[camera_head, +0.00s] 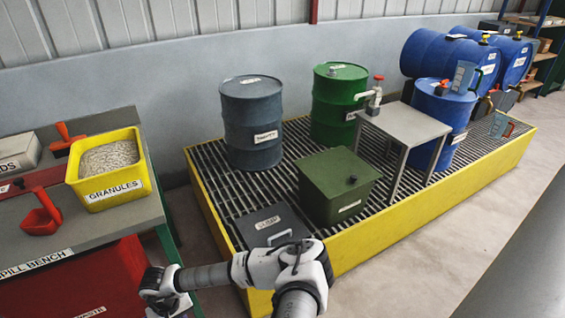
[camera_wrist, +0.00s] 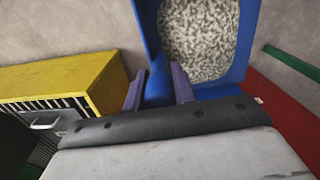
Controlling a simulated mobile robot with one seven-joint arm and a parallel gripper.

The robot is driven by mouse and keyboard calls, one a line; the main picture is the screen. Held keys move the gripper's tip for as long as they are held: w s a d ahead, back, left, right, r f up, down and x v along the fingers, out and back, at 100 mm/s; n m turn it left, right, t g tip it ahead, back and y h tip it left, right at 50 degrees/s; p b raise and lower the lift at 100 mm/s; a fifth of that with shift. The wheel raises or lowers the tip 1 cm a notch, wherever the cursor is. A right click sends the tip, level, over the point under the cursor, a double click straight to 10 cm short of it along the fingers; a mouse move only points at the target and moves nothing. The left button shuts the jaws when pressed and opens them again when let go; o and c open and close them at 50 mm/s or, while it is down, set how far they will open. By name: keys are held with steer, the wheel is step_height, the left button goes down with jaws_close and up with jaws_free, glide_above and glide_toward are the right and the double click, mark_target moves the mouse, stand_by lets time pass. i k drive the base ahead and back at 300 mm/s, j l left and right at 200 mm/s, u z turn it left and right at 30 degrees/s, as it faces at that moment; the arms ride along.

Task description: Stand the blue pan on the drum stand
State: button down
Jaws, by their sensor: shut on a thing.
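In the wrist view, my gripper (camera_wrist: 158,90) is shut on the handle of a blue pan (camera_wrist: 204,90). The pan is heaped with pale granules and is held over the floor between the bench and the yellow bund. In the head view, my arm reaches to the lower left; the fingertips and the pan do not show there. A grey metal stand (camera_head: 404,124) with a bare flat top and legs stands on the grating, right of the green drum (camera_head: 338,100). Its label is too small to read, so I cannot tell if it is the drum stand.
The yellow bund (camera_head: 430,218) also holds a grey drum (camera_head: 252,120), a green box (camera_head: 337,185) and a grey lidded box (camera_head: 270,222). Blue drums (camera_head: 445,55) are at the right. A yellow granules tub (camera_head: 112,185) and red scoop (camera_head: 42,215) are on the spill bench.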

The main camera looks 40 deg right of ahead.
mark_target(416, 121)
steer(key=z, duration=1.15)
steer(key=i+l+z, duration=0.15)
steer(key=l, duration=0.2)
steer(key=i+l+z, duration=0.15)
steer(key=l, duration=0.2)
